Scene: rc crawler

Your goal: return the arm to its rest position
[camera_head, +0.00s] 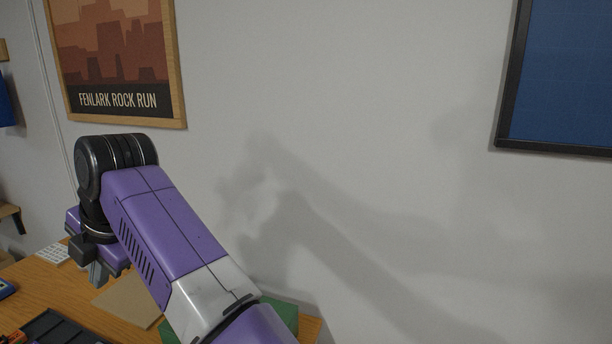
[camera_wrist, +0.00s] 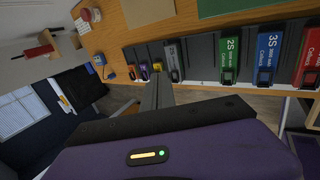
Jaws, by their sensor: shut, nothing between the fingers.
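My arm (camera_head: 165,225), purple with a grey-white section, rises from the bottom of the head view and bends down at a black joint on the left. My gripper (camera_head: 98,273) hangs from that end above the wooden bench, partly hidden by the arm. In the wrist view my gripper (camera_wrist: 158,92) shows its grey fingers together past the purple housing, with nothing between them. The fingers look apart from the things on the bench.
The wooden bench (camera_wrist: 140,40) holds a dark tray (camera_head: 62,325), green (camera_wrist: 230,55), blue (camera_wrist: 267,55) and red battery packs and a brown sheet (camera_head: 128,300). A framed poster (camera_head: 115,50) and a blue board (camera_head: 560,80) hang on the wall. Open air lies right of my arm.

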